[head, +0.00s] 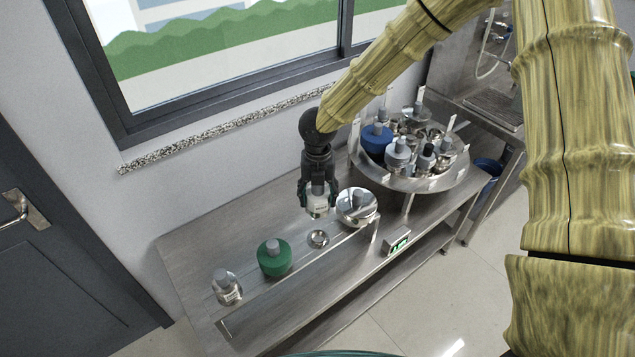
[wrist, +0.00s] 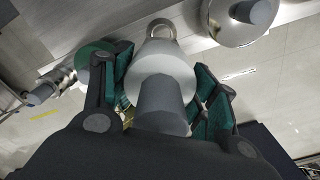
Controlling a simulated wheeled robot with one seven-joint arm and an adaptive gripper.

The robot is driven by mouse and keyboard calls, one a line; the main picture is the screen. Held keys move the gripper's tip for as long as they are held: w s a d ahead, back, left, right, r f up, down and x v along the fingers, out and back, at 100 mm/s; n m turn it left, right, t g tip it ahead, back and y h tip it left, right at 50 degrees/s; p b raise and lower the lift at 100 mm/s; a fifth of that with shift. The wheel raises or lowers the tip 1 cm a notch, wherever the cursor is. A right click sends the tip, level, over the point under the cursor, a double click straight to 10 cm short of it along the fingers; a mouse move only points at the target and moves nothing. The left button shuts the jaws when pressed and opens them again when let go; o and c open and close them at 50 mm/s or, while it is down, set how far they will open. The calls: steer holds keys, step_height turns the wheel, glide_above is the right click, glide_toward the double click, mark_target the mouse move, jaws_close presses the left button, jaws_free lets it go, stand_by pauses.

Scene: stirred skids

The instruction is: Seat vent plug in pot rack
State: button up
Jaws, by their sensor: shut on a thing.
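My gripper (head: 317,190) is shut on a pale, labelled vent plug (head: 318,206) with a grey knob, holding it upright above the bench. In the wrist view, the teal finger pads stand on both sides of the plug's round pale top (wrist: 146,80). The pot rack (head: 250,301) is a narrow raised metal shelf along the bench front. An empty round metal seat (head: 318,239) stands on it just in front of the plug, apart from it; this ring also shows in the wrist view (wrist: 161,27). The plug's underside is hidden.
Along the rack stand a silver pot (head: 229,291), a green pot (head: 273,261) and a wide metal pot (head: 357,209), the last close right of my gripper. A round tray (head: 420,184) holds several knobbed pieces. A green sign (head: 397,242) hangs at the front. The left bench is clear.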

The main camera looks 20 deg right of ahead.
steer(key=shift+w+r+m, duration=0.25)
steer(key=shift+w+m, duration=0.1)
steer(key=shift+m, duration=0.35)
steer(key=shift+d+f, duration=0.15)
steer(key=shift+f, duration=0.35)
steer(key=shift+f+b, duration=0.2)
steer(key=shift+b, duration=0.1)
step_height(320, 180, down, 11)
steer(key=b, duration=0.6)
steer(key=shift+f, duration=0.15)
stand_by(1.2)
steer(key=shift+f+b, duration=0.45)
steer(key=shift+f, duration=0.05)
stand_by(0.5)
steer(key=shift+f+b, duration=0.65)
steer(key=shift+f, duration=0.45)
steer(key=shift+f, duration=0.2)
steer(key=o, duration=1.2)
